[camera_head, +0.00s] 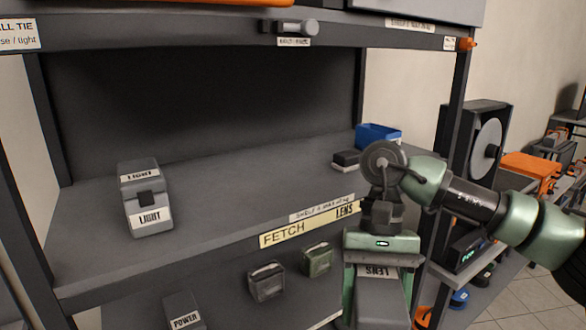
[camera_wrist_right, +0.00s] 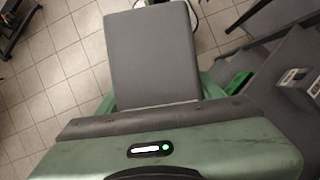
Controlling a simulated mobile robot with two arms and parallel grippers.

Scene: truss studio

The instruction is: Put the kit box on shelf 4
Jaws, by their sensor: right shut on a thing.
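My right gripper (camera_head: 379,292) is in front of the rack's right part, pointing down, shut on a grey kit box (camera_head: 376,306) marked LENS. The box hangs between the green fingers, in front of the front edge and lower than the shelf top. In the right wrist view the box (camera_wrist_right: 153,55) shows as a plain grey slab above the tiled floor, with the gripper (camera_wrist_right: 155,108) around its near end. The shelf (camera_head: 235,210) carries a small label that seems to read SHELF 4 and a yellow FETCH LENS strip (camera_head: 309,221). My left gripper is not in view.
A grey LIGHT box (camera_head: 146,213) stands on the shelf's left part. A blue bin (camera_head: 379,134) and a small dark box (camera_head: 346,160) are at its right end. The middle is clear. An upper board (camera_head: 200,33) hangs above; a rack post (camera_head: 456,90) stands right.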

